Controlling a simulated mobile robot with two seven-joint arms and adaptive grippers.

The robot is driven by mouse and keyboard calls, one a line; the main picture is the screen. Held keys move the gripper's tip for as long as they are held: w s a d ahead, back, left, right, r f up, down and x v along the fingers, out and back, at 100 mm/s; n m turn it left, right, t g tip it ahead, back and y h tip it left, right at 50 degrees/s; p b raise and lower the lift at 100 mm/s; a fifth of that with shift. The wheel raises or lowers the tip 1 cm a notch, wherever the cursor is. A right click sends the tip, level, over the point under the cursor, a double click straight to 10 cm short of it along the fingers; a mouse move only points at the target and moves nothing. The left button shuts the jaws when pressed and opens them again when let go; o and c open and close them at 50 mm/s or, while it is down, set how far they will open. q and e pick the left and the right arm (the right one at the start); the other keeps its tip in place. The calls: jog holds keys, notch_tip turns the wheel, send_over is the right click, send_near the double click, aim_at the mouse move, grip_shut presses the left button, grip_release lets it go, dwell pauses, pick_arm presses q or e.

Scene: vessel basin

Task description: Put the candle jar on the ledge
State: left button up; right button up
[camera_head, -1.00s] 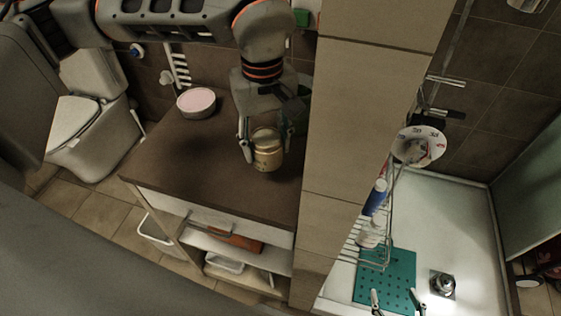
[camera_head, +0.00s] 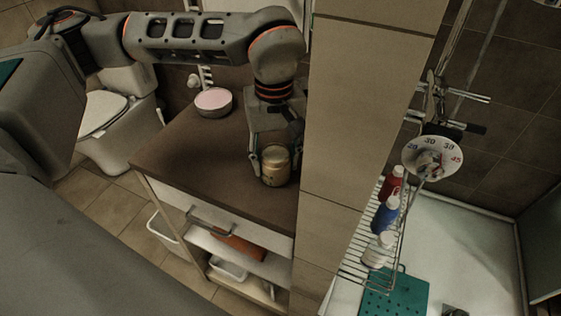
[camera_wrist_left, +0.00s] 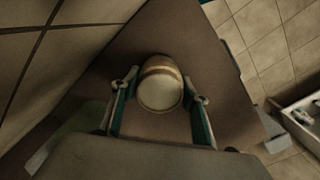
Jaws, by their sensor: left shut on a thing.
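The candle jar (camera_head: 276,168), small and tan with a pale lid, is upright at the right part of the dark brown counter top (camera_head: 205,155), close to the tiled wall. My left gripper (camera_head: 275,163) reaches down from above and is shut on the jar, one finger on each side. In the left wrist view the jar (camera_wrist_left: 160,84) sits between the green-edged fingers (camera_wrist_left: 160,98). I cannot tell whether its base touches the counter, or which surface is the ledge. My right gripper is out of view.
The tiled wall (camera_head: 362,110) rises close on the right. Beyond it are a wire rack (camera_head: 360,270) with bottles and a round dial (camera_head: 432,157). The counter's front left is clear.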

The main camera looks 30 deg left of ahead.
aim_at(275, 153)
pick_arm(q)
jog(key=shift+a, duration=0.1)
jog(key=shift+f, duration=0.1)
jog(key=o, duration=1)
jog(key=shift+o, duration=1.1)
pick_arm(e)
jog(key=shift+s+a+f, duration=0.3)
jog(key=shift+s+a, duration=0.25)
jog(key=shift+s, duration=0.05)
pick_arm(q)
notch_tip(275, 153, up, 11)
jog(key=shift+r+p, duration=0.15)
jog(key=shift+p, duration=0.6)
jog(key=shift+r, duration=0.5)
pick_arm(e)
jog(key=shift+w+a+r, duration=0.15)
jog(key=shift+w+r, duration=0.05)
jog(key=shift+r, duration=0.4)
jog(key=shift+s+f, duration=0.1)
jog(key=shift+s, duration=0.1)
